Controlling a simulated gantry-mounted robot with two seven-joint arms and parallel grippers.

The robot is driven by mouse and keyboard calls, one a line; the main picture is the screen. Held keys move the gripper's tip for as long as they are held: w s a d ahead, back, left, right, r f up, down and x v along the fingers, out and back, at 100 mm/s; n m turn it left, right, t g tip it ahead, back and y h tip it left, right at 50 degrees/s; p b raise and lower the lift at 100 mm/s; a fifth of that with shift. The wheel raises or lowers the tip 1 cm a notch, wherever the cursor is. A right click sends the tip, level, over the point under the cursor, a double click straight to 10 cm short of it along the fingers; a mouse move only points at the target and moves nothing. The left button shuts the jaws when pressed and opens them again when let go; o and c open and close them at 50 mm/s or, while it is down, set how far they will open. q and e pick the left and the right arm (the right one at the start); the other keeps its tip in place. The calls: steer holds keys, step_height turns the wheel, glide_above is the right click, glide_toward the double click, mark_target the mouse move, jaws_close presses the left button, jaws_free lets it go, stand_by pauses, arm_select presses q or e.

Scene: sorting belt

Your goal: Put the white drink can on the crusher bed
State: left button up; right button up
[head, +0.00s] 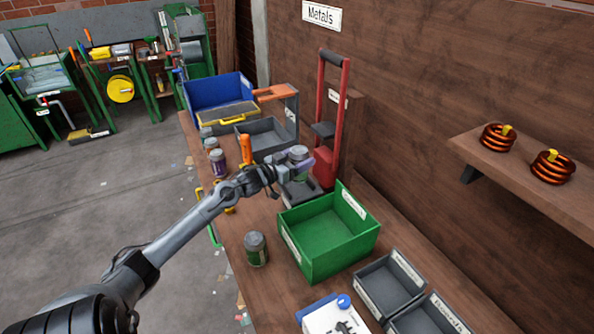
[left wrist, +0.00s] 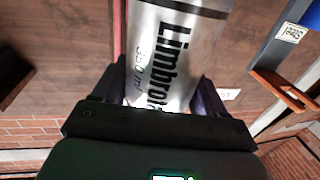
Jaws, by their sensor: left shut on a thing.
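The white drink can (head: 297,153) is silvery white and held in my left gripper (head: 296,168). In the left wrist view the can (left wrist: 172,55) fills the space between the two dark fingers (left wrist: 160,100), with "Limbro…" and "350 ml" on its side. The red can crusher (head: 324,165) stands against the wooden wall, with a tall frame and a handle bar on top. Its dark bed (head: 303,192) shows below the gripper, partly hidden by it. The can appears above the bed; contact cannot be told. My right gripper is not in view.
A green bin (head: 290,244) stands just in front of the crusher. Grey trays (head: 388,284) lie at the front right. Another can (head: 256,249) stands left of the bin. More cans (head: 217,162), a grey tray and a blue bin (head: 212,88) are farther back.

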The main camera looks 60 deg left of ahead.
arm_select(q)
steer(key=shift+a+f, duration=0.5)
steer(key=shift+a, duration=0.15)
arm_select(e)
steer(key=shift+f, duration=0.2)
arm_select(q)
step_height(320, 180, down, 4)
steer(key=shift+r+b, duration=0.25)
steer(key=shift+b, duration=0.35)
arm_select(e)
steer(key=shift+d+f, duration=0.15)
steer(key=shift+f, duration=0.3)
arm_select(q)
steer(key=shift+f, duration=0.15)
steer(key=shift+f, duration=0.1)
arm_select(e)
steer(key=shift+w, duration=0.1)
arm_select(q)
steer(key=o, duration=1)
